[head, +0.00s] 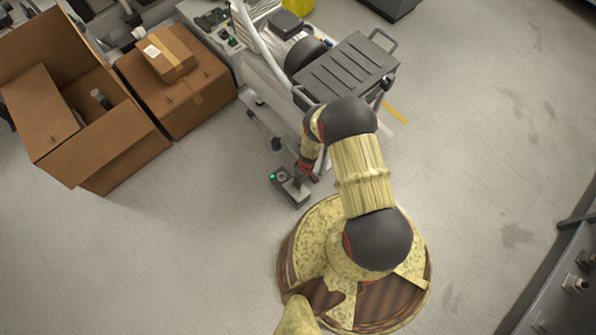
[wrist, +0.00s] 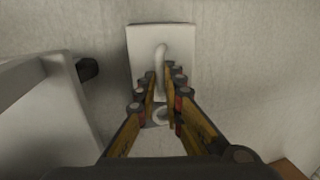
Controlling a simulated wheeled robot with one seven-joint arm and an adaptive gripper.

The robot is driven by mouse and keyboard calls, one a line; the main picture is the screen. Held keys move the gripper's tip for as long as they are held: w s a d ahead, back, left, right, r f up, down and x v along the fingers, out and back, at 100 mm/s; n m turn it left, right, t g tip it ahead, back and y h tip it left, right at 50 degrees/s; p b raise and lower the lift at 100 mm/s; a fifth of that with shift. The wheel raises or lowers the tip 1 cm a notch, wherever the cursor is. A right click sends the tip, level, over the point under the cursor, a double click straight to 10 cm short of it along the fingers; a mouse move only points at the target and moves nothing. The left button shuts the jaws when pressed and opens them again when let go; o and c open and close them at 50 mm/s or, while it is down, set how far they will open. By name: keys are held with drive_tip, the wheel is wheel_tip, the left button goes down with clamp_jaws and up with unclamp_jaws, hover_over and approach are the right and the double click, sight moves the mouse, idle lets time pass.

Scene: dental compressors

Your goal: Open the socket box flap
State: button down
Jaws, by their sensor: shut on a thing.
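In the wrist view, a pale rectangular flap or box face (wrist: 180,45) with a curved light handle (wrist: 160,56) is straight ahead. My gripper (wrist: 161,82) has its two yellow-brown fingers on either side of the handle's lower part and is shut on it. A round light part (wrist: 161,115) shows between the fingers, closer to the camera. In the head view, my gripper (head: 307,172) is beside a small grey box (head: 291,188) with a green light, low near my base. The contact is too small to make out there, and the flap's opening angle cannot be told.
A grey wheeled unit with a ribbed dark top (head: 345,66) stands just beyond my arm. Cardboard boxes (head: 188,100) are at the left. A dark cabinet (head: 565,285) is at the lower right. The floor (head: 480,150) on the right is clear.

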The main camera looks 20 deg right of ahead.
drive_tip(key=shift+d+f, duration=0.1)
drive_tip(key=shift+d, duration=0.05)
drive_tip(key=c, duration=1.9)
unclamp_jaws()
drive_tip(key=shift+a, duration=0.25)
drive_tip(key=shift+s+a+f+h, duration=0.1)
drive_tip(key=shift+a+f+h, duration=0.05)
drive_tip(key=shift+a+h, duration=0.25)
drive_tip(key=shift+s+a+f+t+h+b, duration=0.1)
drive_tip(key=shift+s+f+t+h+b, duration=0.3)
drive_tip(key=shift+h+b, duration=0.4)
drive_tip(key=shift+w+f+b, duration=0.1)
drive_tip(key=shift+w+b, duration=0.1)
drive_tip(key=shift+b, duration=0.2)
drive_tip(key=shift+a+b, duration=0.15)
drive_tip(key=shift+b, duration=0.15)
